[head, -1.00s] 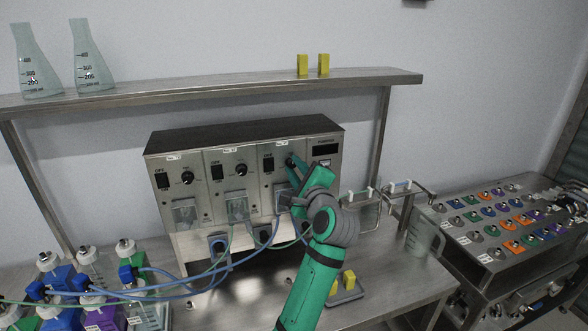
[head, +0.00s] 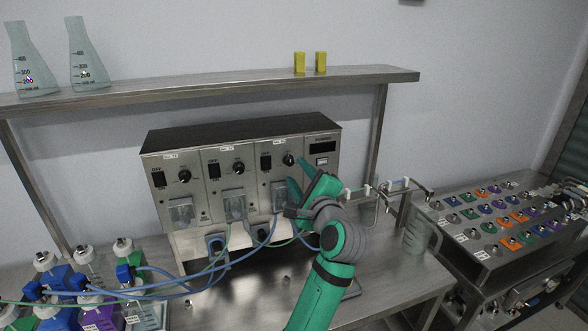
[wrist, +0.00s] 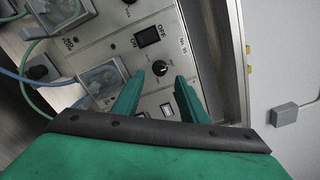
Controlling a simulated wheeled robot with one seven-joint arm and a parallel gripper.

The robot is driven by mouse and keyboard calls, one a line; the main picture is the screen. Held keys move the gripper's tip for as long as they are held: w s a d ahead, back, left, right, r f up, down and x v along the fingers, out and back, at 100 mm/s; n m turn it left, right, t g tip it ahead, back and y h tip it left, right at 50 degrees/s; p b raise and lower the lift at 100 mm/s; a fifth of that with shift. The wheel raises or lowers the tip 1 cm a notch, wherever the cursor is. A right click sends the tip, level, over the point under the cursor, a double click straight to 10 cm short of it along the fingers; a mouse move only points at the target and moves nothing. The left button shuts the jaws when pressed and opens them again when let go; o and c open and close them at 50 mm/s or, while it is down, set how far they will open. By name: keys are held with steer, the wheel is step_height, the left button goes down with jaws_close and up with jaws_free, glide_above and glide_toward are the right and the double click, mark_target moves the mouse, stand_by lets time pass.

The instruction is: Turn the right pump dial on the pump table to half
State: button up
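The pump unit (head: 180,143) stands on the pump table (head: 385,276). Its right pump dial (head: 289,159) is a round black knob beside an ON/OFF switch. The dial also shows in the wrist view (wrist: 160,68), just ahead of the fingertips and roughly between them. Its pointer setting is too small to read surely. My gripper (head: 297,171) is open and empty, with two green fingers spread apart; they also show in the wrist view (wrist: 159,78). The fingertips are close to the panel and appear clear of the knob.
Two more dials (head: 184,176) (head: 239,168) sit to the left on the panel. Blue and green tubes (head: 215,272) run to bottles at left. A steel shelf (head: 215,83) with flasks is above. A clear jug (head: 421,236) stands at right.

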steer(key=v, duration=0.6)
